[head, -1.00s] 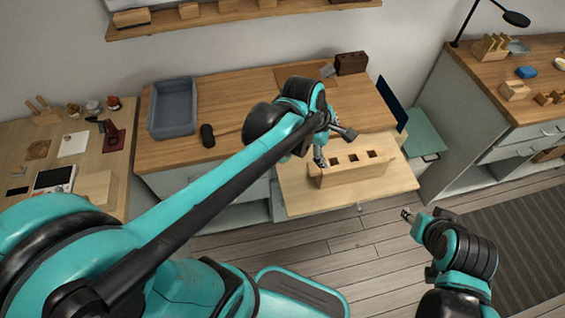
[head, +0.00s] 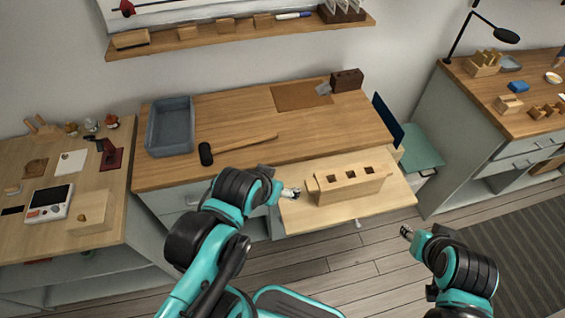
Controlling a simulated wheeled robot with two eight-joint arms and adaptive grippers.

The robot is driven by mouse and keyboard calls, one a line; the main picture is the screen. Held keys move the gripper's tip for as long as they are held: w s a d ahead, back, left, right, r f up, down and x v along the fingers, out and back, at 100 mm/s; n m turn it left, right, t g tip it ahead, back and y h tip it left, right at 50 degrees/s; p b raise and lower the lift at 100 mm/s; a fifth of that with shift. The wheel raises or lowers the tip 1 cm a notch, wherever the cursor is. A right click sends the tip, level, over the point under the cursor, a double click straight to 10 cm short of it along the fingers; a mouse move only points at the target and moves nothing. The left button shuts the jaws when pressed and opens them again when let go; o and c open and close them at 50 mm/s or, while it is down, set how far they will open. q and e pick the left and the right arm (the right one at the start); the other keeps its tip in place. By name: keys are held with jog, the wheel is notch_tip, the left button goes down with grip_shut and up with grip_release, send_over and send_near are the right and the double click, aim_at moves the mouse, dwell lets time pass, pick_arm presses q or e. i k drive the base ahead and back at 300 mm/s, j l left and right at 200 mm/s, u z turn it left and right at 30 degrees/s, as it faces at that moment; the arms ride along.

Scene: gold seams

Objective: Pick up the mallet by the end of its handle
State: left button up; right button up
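The mallet lies flat on the wooden workbench. Its black head (head: 206,153) is at the left and its pale wooden handle (head: 245,143) runs to the right, slightly toward the back. The whole mallet shows. My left gripper (head: 291,192) is below and right of the handle's end, at the left end of the wooden block with square holes, apart from the mallet. My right gripper (head: 405,231) is over the floor at the right, far from the mallet. Both grippers' fingers are too small to tell whether they are open or shut.
The wooden block with square holes (head: 345,195) stands on a pale lower board (head: 392,203) in front of the bench. A brown block (head: 346,80) stands at the back right. The bench right of the handle is clear.

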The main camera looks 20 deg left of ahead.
aim_at(206, 153)
jog(key=u, duration=1.35)
jog(key=i+l+z, duration=0.1)
jog(key=i+l, duration=0.25)
jog(key=i, duration=0.3)
jog(key=z, duration=0.05)
